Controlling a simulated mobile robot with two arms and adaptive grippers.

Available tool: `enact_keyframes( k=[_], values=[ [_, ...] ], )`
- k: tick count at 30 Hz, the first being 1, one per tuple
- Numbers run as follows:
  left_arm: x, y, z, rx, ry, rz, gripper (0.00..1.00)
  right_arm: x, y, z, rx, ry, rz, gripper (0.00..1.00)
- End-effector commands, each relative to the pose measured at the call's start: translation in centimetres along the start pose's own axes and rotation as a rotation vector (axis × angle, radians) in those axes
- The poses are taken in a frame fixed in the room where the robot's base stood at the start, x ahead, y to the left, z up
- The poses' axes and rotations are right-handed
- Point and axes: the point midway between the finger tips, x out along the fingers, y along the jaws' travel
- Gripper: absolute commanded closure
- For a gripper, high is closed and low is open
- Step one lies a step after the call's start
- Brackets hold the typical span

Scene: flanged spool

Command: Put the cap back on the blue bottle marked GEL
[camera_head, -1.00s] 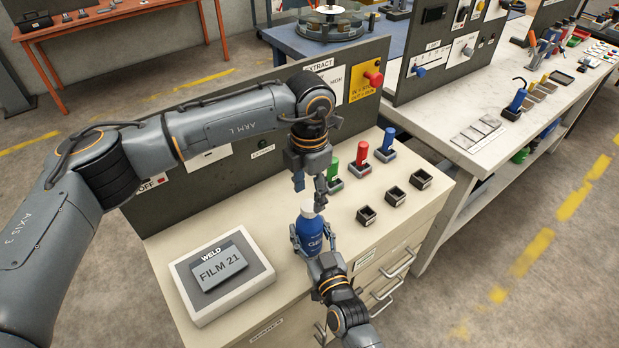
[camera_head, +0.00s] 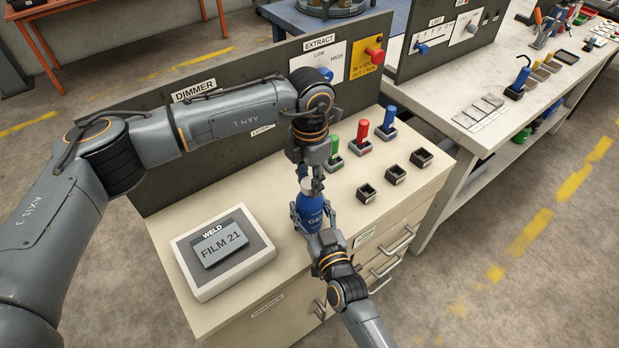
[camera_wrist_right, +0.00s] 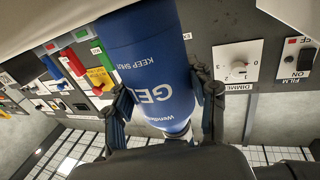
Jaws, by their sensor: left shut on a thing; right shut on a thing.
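The blue bottle (camera_head: 308,213) marked GEL stands upright near the counter's front edge. My right gripper (camera_head: 313,224) is shut around its body; in the right wrist view the bottle (camera_wrist_right: 150,60) appears upside down between the fingers of that gripper (camera_wrist_right: 166,100). My left gripper (camera_head: 307,181) is directly above the bottle, pointing down, with its fingers at the bottle's top. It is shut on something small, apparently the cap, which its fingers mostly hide. A pale patch (camera_head: 307,186) shows at the bottle's top; I cannot tell whether it is neck or cap, or whether cap and bottle touch.
The WELD box (camera_head: 222,248) with its FILM 21 plate lies left of the bottle. Green (camera_head: 334,146), red (camera_head: 363,130) and blue (camera_head: 389,118) handles stand behind on the right, with several dark square sockets (camera_head: 395,174) in front. The dark panel (camera_head: 240,150) rises behind.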

Motion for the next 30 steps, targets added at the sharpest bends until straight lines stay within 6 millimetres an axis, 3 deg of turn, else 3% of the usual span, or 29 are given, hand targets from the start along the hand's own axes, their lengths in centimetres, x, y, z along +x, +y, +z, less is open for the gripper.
enact_keyframes(
  k=[5, 6, 9, 20, 23, 30],
  values=[
    [0.0, 0.0, 0.0, 0.006, 0.000, 0.001, 1.00, 0.0, 0.0, 0.0, 0.000, 0.000, 0.000, 1.00],
    [0.0, 0.0, 0.0, 0.006, 0.000, 0.001, 0.60, 0.0, 0.0, 0.0, 0.000, 0.000, 0.000, 1.00],
    [0.0, 0.0, 0.0, 0.006, 0.000, 0.001, 0.40, 0.0, 0.0, 0.0, 0.000, 0.000, 0.000, 1.00],
    [-0.3, 0.1, 0.0, 0.006, -0.001, 0.001, 0.40, 0.0, 0.0, 0.0, 0.000, 0.000, 0.000, 1.00],
    [-1.4, 0.1, 0.1, 0.006, -0.003, 0.002, 0.40, 0.0, 0.0, 0.0, 0.000, 0.000, 0.000, 1.00],
    [-6.4, 0.1, 0.1, 0.006, -0.004, 0.003, 0.40, 0.0, 0.0, 0.0, 0.000, 0.000, 0.000, 1.00]
  ],
)
